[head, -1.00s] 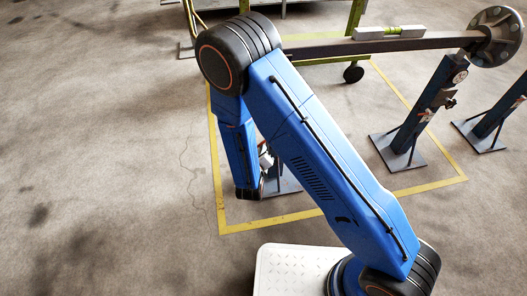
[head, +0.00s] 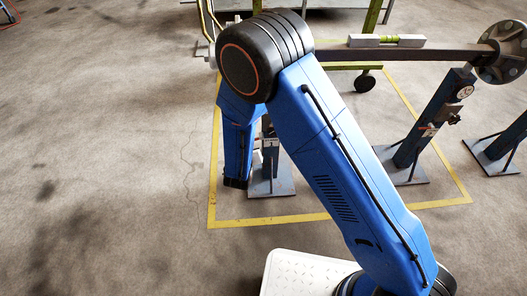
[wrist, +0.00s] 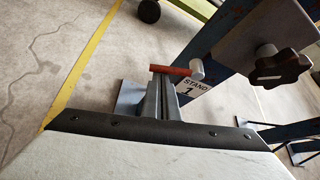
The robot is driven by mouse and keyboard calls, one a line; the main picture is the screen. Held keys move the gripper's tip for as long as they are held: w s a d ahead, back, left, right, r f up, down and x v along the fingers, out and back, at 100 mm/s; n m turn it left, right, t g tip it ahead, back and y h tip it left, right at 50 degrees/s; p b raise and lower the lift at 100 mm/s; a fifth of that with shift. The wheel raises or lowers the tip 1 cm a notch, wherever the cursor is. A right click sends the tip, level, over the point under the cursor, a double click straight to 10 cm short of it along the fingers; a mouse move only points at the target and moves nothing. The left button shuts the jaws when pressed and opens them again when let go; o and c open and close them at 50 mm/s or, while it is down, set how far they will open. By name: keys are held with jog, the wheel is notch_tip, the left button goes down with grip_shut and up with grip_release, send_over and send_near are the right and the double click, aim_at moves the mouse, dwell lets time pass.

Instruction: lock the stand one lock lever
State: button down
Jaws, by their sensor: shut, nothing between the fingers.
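Stand one (head: 270,160) stands on its square foot plate in the head view, partly hidden behind my arm. In the wrist view its blue post carries a "STAND 1" label (wrist: 192,88). A red lock lever (wrist: 172,70) with a grey round end (wrist: 197,69) lies nearly level, left of the post. My gripper (wrist: 162,80) is shut and empty, its fingertips right at the lever; I cannot tell whether they touch. A black star knob (wrist: 282,67) sits on the stand to the right. My gripper is hidden in the head view.
A second stand (head: 432,125) and a third stand (head: 505,142) are on the right. The axle beam (head: 400,54) bears a spirit level (head: 386,41) and ends in a hub (head: 505,48). Yellow floor tape (head: 290,218) surrounds the area. The floor at left is clear.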

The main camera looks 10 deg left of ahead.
jog(key=shift+a+r, duration=0.25)
jog(key=shift+r, duration=0.75)
